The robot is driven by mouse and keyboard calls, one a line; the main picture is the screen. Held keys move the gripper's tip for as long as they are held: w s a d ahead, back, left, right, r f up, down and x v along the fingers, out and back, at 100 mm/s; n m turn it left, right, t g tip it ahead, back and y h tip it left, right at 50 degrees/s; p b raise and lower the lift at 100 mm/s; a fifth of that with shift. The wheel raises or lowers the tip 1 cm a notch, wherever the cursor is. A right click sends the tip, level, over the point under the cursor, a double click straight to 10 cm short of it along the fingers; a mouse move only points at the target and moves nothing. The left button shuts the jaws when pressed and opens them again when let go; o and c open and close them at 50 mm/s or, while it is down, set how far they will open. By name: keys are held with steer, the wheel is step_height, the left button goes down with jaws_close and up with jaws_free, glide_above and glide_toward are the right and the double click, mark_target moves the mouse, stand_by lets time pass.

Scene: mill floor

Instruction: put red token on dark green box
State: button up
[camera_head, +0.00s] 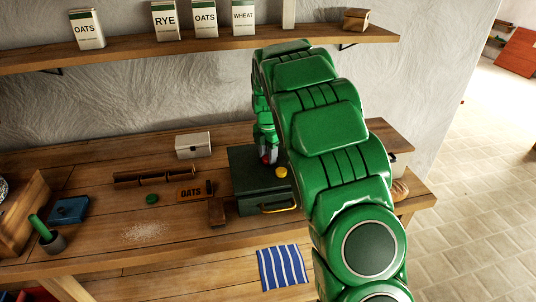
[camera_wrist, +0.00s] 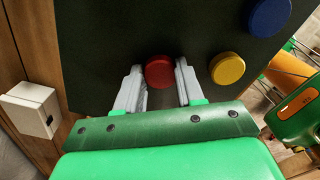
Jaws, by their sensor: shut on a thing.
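The dark green box (camera_head: 243,170) stands on the workbench and has a brass handle on its front. Its dark top (camera_wrist: 100,40) fills much of the wrist view. My gripper (camera_wrist: 160,76) is shut on the red token (camera_wrist: 159,72), which sits between the fingertips against the view of the box top. In the head view, my gripper (camera_head: 267,153) is low over the box with the red token (camera_head: 265,159) at its tips. I cannot tell whether the token touches the lid.
A yellow token (camera_head: 281,172) and a blue token (camera_wrist: 270,16) are on the box top. A striped cloth (camera_head: 282,267) lies in front.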

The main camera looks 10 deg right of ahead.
steer(key=o, duration=1)
steer(key=shift+f, duration=0.1)
step_height(320, 180, up, 11)
steer(key=s+r+m, duration=0.5)
steer(key=s+m, duration=0.2)
steer(key=s, duration=0.7)
steer(key=s+f+m, duration=0.1)
steer(key=s+m, duration=0.4)
steer(key=s, duration=0.7)
steer(key=s+a+f+m+g, duration=0.1)
steer(key=s+m, duration=0.5)
steer(key=s, duration=0.6)
steer(key=s+a+f+m, duration=0.1)
steer(key=s+m, duration=0.5)
steer(key=s, duration=0.6)
steer(key=shift+s+f+g, duration=0.1)
steer(key=shift+f+g, duration=0.3)
steer(key=shift+f, duration=0.4)
